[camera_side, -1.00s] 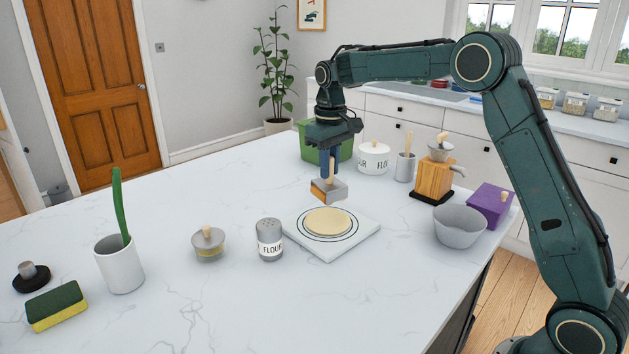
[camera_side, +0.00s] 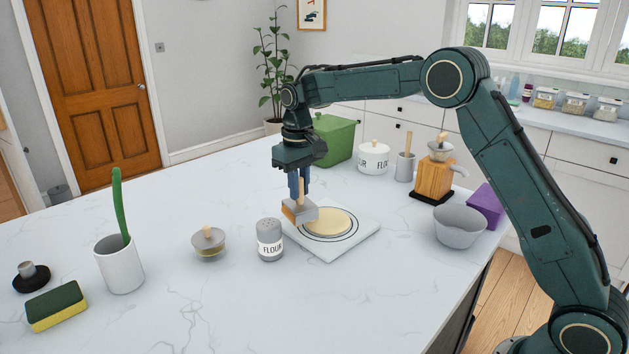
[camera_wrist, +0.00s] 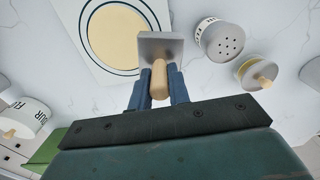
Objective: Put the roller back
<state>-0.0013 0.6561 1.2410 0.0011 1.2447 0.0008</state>
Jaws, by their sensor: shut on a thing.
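My gripper (camera_side: 299,186) is shut on the upright wooden handle of a grey-topped block (camera_side: 300,212) with an orange-brown side. The wrist view shows the block's grey plate (camera_wrist: 159,43) and pale handle between my fingers (camera_wrist: 158,88). The block is over or beside the left edge of a white board (camera_side: 333,252); I cannot tell whether it touches. A round of dough (camera_side: 328,222) lies inside the board's ring. No plain cylindrical roller is clear in view; I cannot tell whether the held block is the roller.
A grey flour shaker (camera_side: 270,240) stands just left of the board. A grey-lidded pot (camera_side: 208,243) stands farther left. A grey bowl (camera_side: 459,226), wooden grinder (camera_side: 434,179), grey holder with a stick (camera_side: 405,168), and white flour jar (camera_side: 374,157) stand behind and right.

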